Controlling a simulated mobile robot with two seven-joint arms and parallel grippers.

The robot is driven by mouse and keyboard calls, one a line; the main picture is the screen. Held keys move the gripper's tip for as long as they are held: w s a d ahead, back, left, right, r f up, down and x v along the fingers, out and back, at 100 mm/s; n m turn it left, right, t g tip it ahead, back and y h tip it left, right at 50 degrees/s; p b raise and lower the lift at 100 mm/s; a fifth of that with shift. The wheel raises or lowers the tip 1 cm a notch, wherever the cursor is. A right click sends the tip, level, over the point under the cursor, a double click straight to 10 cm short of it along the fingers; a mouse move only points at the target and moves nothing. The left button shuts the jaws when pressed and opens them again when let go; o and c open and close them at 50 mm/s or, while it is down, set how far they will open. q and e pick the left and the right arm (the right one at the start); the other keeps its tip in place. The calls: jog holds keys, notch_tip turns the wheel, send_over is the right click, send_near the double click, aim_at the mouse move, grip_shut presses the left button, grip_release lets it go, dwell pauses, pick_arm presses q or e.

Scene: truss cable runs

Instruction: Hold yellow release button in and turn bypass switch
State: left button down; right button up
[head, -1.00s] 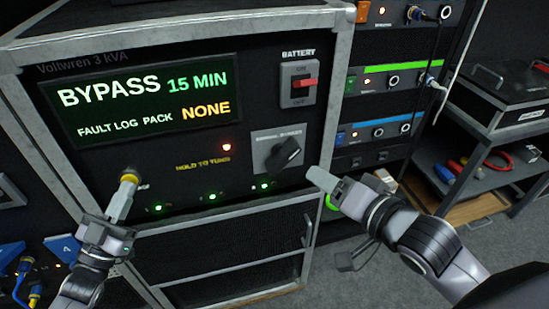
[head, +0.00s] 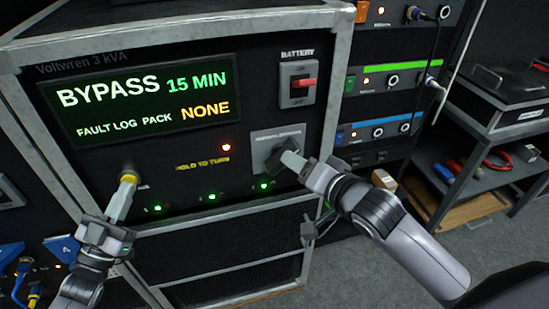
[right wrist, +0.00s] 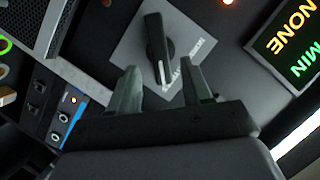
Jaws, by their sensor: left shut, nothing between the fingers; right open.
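The yellow release button (head: 128,178) is on the left of the black front panel. My left gripper (head: 125,190) is shut and empty, its tips at the button and partly covering it. Whether the button is pressed in cannot be told. The bypass switch (head: 274,158) is a black knob on a grey plate at the panel's lower right, partly hidden by my right gripper (head: 290,158). In the right wrist view the knob (right wrist: 156,45) shows a white line, its lower end near the gap between my open fingers (right wrist: 163,85). No grip on it shows.
The display (head: 140,100) reads BYPASS, 15 MIN, FAULT LOG PACK NONE. The battery switch (head: 298,83) sits above the bypass switch. A rack of units (head: 385,131) and a shelf cart (head: 480,165) stand to the right.

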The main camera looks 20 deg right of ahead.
jog(key=shift+x, duration=1.9)
grip_shut()
